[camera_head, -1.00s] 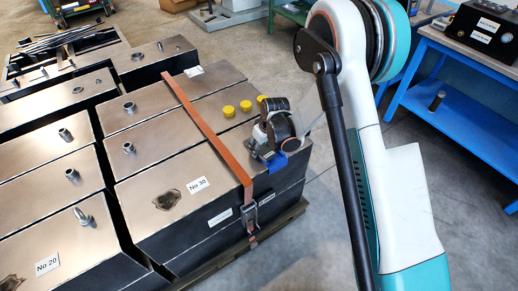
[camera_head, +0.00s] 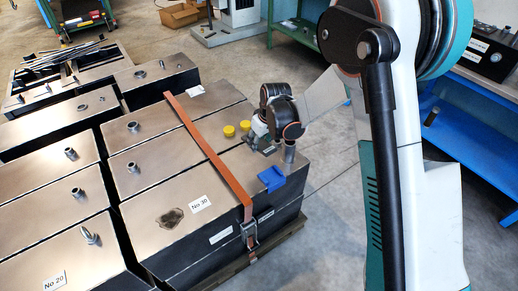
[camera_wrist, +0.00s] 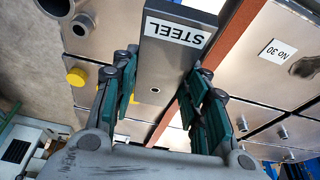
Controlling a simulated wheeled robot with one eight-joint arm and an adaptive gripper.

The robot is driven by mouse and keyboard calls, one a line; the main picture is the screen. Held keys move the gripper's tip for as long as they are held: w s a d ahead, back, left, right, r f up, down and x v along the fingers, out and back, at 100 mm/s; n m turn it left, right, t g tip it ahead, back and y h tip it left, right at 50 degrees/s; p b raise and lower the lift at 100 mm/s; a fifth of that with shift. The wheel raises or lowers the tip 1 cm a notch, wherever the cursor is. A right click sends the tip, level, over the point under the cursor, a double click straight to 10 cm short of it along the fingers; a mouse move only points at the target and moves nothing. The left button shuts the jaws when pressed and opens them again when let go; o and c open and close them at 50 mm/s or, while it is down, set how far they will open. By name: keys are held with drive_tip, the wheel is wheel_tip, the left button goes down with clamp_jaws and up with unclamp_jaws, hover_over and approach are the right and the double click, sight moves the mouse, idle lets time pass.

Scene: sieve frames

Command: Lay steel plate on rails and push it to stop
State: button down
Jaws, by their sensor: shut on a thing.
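A grey steel plate (camera_wrist: 165,72) with a white "STEEL" label and a small hole fills the middle of the wrist view. My gripper (camera_wrist: 162,98) is shut on it, with green-padded fingers along both sides. In the head view the wrist end of my arm is over the near right end of the "No 30" block (camera_head: 165,190), by a blue piece (camera_head: 271,178). The fingers and the plate cannot be made out there. I cannot tell whether the plate touches what lies under it. I cannot pick out rails or a stop.
Two yellow caps (camera_head: 229,131) show close to my wrist. An orange strap (camera_head: 205,145) crosses the blocks. Upright metal studs (camera_head: 71,153) stand on the block tops. A blue bench (camera_head: 468,135) stands to the right, with open floor (camera_head: 320,215) between.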

wheel_tip(320, 180, up, 6)
drive_tip(key=shift+f+p, duration=0.25)
drive_tip(key=shift+p, duration=0.45)
drive_tip(key=s+d+m+h, duration=0.1)
drive_tip(key=s+d+m, duration=0.2)
drive_tip(key=s+d, duration=0.3)
drive_tip(key=s+d+f+m+h, duration=0.1)
drive_tip(key=s+d+m, duration=0.3)
drive_tip(key=d, duration=0.9)
drive_tip(key=s, duration=0.3)
drive_tip(key=shift+m+t, duration=0.3)
drive_tip(key=shift+t, duration=0.1)
